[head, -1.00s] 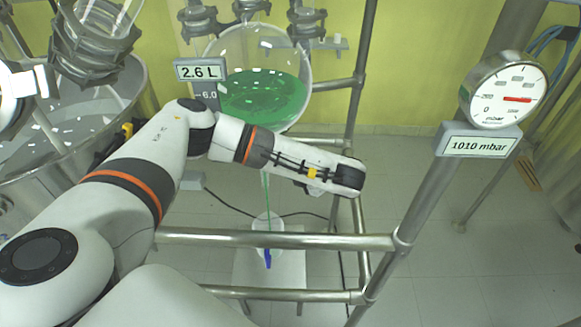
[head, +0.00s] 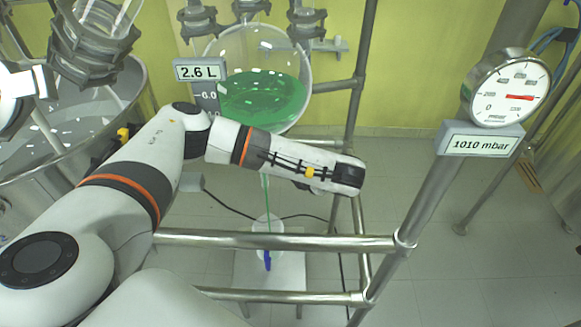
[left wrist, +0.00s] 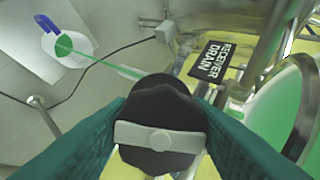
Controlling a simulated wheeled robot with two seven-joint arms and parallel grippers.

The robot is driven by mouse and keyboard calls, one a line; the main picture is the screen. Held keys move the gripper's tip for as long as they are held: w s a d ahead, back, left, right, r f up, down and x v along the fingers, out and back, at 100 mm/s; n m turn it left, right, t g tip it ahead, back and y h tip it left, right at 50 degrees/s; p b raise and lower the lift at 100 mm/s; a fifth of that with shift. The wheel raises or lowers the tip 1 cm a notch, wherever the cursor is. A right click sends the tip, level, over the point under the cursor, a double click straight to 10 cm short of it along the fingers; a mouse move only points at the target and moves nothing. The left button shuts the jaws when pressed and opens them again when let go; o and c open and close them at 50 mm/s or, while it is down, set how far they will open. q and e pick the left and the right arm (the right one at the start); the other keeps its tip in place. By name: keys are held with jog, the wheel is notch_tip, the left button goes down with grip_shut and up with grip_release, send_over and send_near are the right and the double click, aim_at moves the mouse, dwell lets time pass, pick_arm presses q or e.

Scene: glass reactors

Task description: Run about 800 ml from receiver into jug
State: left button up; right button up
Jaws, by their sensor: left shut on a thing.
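The receiver (head: 262,98) is a round glass vessel with green liquid, and its display (head: 198,70) reads 2.6 L. A thin green stream falls from beneath it into the white jug (head: 262,228) with a blue handle. In the left wrist view, the stream enters the jug (left wrist: 78,30), where green liquid shows. My left gripper (left wrist: 160,135) is shut on the black drain valve knob (left wrist: 162,103), near a "RECEIVER DRAIN" sign (left wrist: 211,61). In the head view, my left arm hides the valve. My right gripper is out of view.
Metal frame rails (head: 280,241) cross in front of the jug, which is on a pale stand (head: 290,270). A gauge (head: 508,88) above a 1010 mbar display (head: 480,141) is at the right. A large metal vessel stands at the left. A dark cable lies on the floor.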

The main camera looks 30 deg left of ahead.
pick_arm(q)
jog(key=o, duration=1)
jog(key=shift+d+r, duration=0.2)
jog(key=shift+d, duration=0.05)
jog(key=p+v, duration=0.1)
jog(key=v, duration=0.6)
jog(key=shift+p, duration=0.35)
jog(key=shift+s+f, duration=0.1)
